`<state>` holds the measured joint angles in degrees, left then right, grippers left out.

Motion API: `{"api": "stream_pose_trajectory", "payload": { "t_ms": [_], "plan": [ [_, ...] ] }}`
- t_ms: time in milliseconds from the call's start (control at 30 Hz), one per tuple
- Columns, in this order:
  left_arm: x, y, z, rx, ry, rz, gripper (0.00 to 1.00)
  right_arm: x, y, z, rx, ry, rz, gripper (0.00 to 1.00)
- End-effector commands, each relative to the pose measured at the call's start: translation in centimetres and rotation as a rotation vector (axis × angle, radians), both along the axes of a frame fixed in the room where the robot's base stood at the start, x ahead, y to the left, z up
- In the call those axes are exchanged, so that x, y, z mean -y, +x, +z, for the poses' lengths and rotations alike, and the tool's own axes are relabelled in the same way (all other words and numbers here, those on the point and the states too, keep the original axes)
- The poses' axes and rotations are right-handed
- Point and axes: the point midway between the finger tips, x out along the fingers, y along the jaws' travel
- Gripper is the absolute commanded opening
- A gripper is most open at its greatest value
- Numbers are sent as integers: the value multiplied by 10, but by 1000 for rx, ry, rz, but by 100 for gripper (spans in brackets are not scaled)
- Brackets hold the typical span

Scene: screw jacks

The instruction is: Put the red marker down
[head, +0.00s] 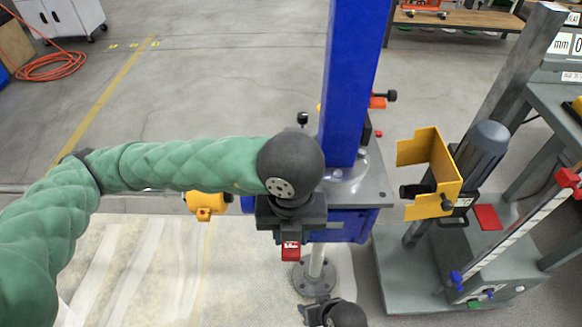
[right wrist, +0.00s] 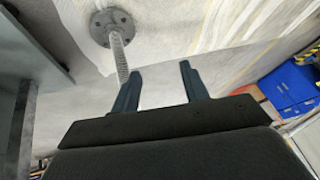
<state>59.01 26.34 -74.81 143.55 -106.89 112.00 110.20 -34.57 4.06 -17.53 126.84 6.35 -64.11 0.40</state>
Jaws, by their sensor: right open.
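A red slider-like marker (head: 567,178) sits at the upper end of a slanted scale strip at the right of the head view. A small red piece with a pale mark (head: 290,251) shows directly below my left gripper (head: 291,222); I cannot tell whether the gripper holds it. The left fingers are hidden by the dark gripper body, at the front of the blue column's base. My right gripper (right wrist: 160,85) is open and empty in the right wrist view, with a threaded rod (right wrist: 119,58) beyond its left finger.
A blue column (head: 353,80) rises behind my left gripper. A yellow bracket (head: 432,165) and grey motor (head: 482,150) stand to the right. A blue marker (head: 457,278) is low on the scale strip (head: 520,228). A round flange (head: 315,280) lies below the column. Open floor lies left.

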Motion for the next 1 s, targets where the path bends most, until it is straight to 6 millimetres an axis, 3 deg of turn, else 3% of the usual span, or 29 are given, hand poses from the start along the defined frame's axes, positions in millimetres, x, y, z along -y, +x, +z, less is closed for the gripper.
{"api": "stream_pose_trajectory", "payload": {
  "t_ms": [33, 533, 1000],
  "plan": [
    [0, 2, -3, 2, 0, 1, 9, -1, 0, -16, 6, 0, -3, 45],
    [1, 15, -3, 3, -1, 3, 9, -5, 3, -124, 93, 18, -39, 45],
    [0, 25, -2, 2, -2, 0, 9, -3, -10, -225, 177, 29, -72, 45]
  ]
}}
